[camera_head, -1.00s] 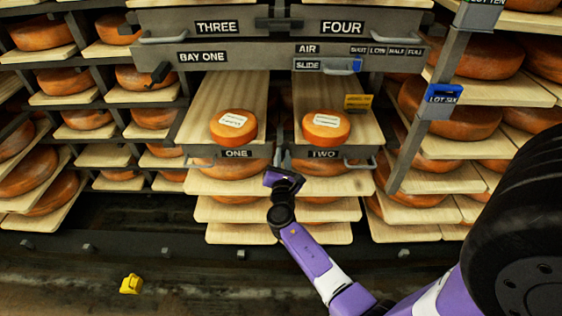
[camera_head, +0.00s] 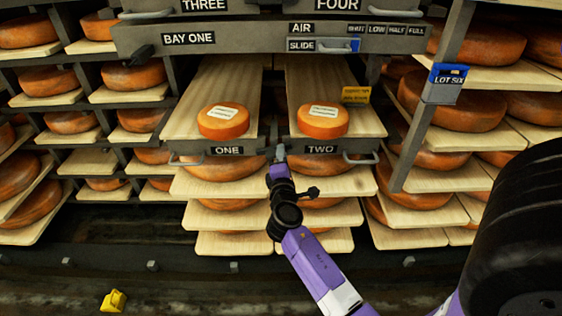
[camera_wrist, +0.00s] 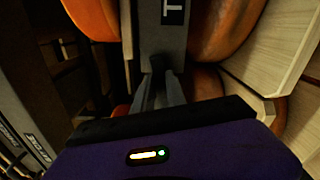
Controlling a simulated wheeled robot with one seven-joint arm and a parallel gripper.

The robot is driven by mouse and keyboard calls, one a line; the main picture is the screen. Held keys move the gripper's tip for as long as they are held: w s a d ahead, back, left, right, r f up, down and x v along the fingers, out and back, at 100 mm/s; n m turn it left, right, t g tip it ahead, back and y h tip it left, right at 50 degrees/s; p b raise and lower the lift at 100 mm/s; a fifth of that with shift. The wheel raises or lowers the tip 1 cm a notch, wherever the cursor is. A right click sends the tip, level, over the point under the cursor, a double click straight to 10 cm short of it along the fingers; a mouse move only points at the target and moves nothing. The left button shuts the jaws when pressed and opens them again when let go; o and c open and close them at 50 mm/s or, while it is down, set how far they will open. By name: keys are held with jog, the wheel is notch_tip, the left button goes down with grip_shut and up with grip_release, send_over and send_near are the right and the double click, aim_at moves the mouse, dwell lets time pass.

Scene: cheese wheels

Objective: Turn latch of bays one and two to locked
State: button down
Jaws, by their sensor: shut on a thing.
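Bay one's front (camera_head: 215,152), labelled ONE, and bay two's front (camera_head: 335,150), labelled TWO, stand side by side under pulled-out boards. Each board bears an orange cheese with a white label: one on bay one (camera_head: 223,127), one on bay two (camera_head: 323,127). My gripper (camera_head: 280,150) is at the gap between the two fronts, shut on a small dark latch piece (camera_wrist: 158,63). In the wrist view my fingers (camera_wrist: 160,88) point at it, beside a grey front with part of a T label. The fingers hide much of the latch; its turn position cannot be told.
A grey beam (camera_head: 240,38) marked BAY ONE, AIR and SLIDE crosses above the boards, with a dark handle (camera_head: 137,56) at its left. A blue LOT SIX tag (camera_head: 446,83) hangs on the right post. Loaded shelves flank both sides. A yellow object (camera_head: 113,301) lies on the floor.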

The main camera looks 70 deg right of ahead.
jog(key=shift+f+m+b, duration=0.35)
jog(key=shift+m+b, duration=0.75)
jog(key=shift+m, duration=0.5)
jog(key=shift+s, duration=0.1)
jog(key=c, duration=1.4)
grip_release()
jog(key=shift+o, duration=0.2)
jog(key=v, duration=0.7)
jog(key=shift+a, duration=0.4)
jog(key=shift+s, duration=0.1)
